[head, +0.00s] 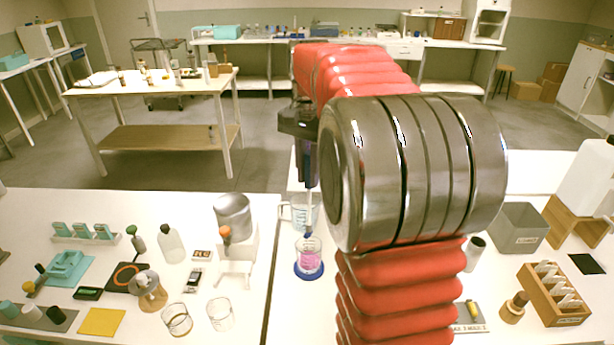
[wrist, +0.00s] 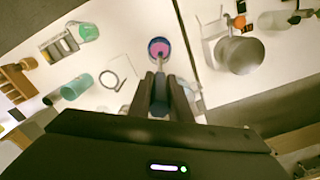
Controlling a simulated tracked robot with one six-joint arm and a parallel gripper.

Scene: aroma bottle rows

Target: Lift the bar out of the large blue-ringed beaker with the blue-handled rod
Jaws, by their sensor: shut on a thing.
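The large beaker (head: 309,256) holds pink liquid and stands on a blue ring on the table, left of my arm. It shows in the wrist view (wrist: 159,48) ahead of my fingers. My gripper (head: 299,124) is shut on the blue-handled rod (head: 308,168), which hangs roughly upright above the beaker. In the wrist view the rod's dark blue handle (wrist: 160,98) is between my fingers (wrist: 160,82), and its far end overlaps the beaker's mouth. I cannot tell whether the rod's end is in the liquid. I cannot make out the bar.
A clear jug (head: 304,209) stands just behind the beaker. To the left, a metal pot (head: 233,214) sits on a white stand, with two empty glass beakers (head: 220,315) nearer. A grey bin (head: 519,230) and a wooden rack (head: 553,298) stand at right.

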